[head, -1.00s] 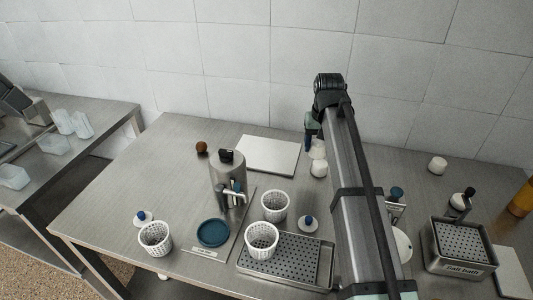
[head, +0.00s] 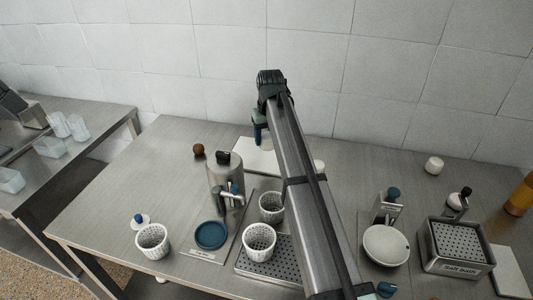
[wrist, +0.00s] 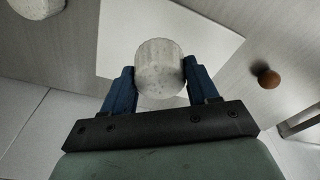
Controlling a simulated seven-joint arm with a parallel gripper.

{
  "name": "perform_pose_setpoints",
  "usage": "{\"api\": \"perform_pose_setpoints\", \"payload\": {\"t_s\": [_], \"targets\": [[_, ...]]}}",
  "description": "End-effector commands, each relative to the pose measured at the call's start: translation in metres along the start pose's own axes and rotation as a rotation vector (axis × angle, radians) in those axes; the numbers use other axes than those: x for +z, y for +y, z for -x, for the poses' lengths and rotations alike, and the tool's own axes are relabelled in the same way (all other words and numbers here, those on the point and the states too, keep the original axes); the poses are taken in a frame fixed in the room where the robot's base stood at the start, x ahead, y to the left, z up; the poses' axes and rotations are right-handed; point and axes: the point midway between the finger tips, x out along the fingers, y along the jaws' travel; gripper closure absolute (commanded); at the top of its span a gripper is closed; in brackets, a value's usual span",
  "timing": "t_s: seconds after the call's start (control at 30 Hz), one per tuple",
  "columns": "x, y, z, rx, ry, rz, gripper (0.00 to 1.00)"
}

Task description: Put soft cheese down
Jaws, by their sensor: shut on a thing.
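My gripper (wrist: 160,85) is shut on a soft cheese (wrist: 159,68), a white round piece with a speckled side, held between two blue fingers in the wrist view. In the wrist view the cheese is in front of a white board (wrist: 115,30); its height above the board is hard to tell. In the head view my gripper (head: 264,142) is over the same white board (head: 248,157), and my arm hides part of the board's right side. A second white cheese (head: 319,165) stands right of my arm, and a white cheese shows at the wrist view's top left (wrist: 38,5).
Perforated white baskets (head: 152,241) stand at the front, one on a drain tray (head: 262,272). A metal vessel (head: 224,185) stands left of the arm. A brown ball (head: 198,150) lies left of the board. A salt bath (head: 455,250) stands at right.

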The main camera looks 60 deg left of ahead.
Motion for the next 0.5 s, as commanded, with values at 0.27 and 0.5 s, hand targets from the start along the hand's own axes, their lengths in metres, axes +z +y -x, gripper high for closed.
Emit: {"api": "perform_pose_setpoints", "payload": {"t_s": [0.27,0.5], "targets": [[0.004,0.0,-0.034,0.0,0.0,-0.001,0.74],[0.008,0.0,-0.059,0.0,-0.001,-0.001,0.74]]}}
